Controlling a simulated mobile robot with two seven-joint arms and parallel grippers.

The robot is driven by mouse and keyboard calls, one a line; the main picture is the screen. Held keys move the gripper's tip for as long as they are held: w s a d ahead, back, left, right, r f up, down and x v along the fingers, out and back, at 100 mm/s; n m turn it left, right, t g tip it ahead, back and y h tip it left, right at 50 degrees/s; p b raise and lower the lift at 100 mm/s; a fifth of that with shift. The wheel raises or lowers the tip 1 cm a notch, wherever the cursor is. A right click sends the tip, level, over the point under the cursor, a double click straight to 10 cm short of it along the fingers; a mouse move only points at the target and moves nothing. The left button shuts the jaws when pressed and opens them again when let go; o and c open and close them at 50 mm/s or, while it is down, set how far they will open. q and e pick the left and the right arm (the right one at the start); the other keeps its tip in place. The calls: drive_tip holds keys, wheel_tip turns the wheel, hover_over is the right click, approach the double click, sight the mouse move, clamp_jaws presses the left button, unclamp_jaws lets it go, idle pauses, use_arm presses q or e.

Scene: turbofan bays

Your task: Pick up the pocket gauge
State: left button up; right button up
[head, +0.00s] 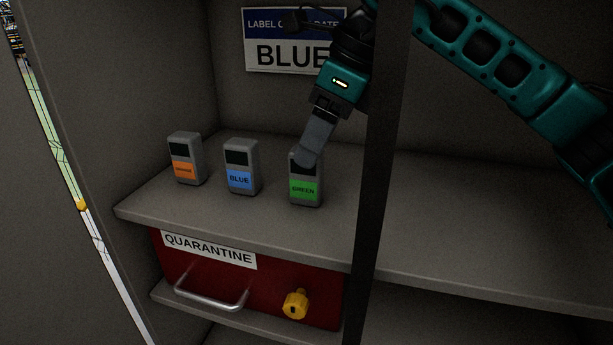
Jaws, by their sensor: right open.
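Three small grey pocket gauges with dark screens stand upright in a row on the shelf. The left one has an orange label (184,160), the middle one a blue label reading BLUE (240,168), the right one a green label reading GREEN (305,188). My right gripper (306,158) reaches down from the upper right to the top of the green gauge and covers part of its upper face. Its jaws are open; I cannot tell whether they touch or straddle the gauge. My left gripper is not in view.
A grey shelf (450,230) holds the gauges; its right part is clear. Below is a red QUARANTINE drawer (215,275) with a metal handle and a yellow knob (295,304). A sign (290,50) on the back wall reads BLUE. A dark vertical post (378,170) stands in front.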

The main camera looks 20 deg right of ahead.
sight(302, 172)
drive_tip(key=x, duration=0.6)
drive_tip(key=shift+a+f, duration=0.1)
drive_tip(key=shift+f, duration=0.1)
drive_tip(key=shift+c, duration=0.2)
clamp_jaws()
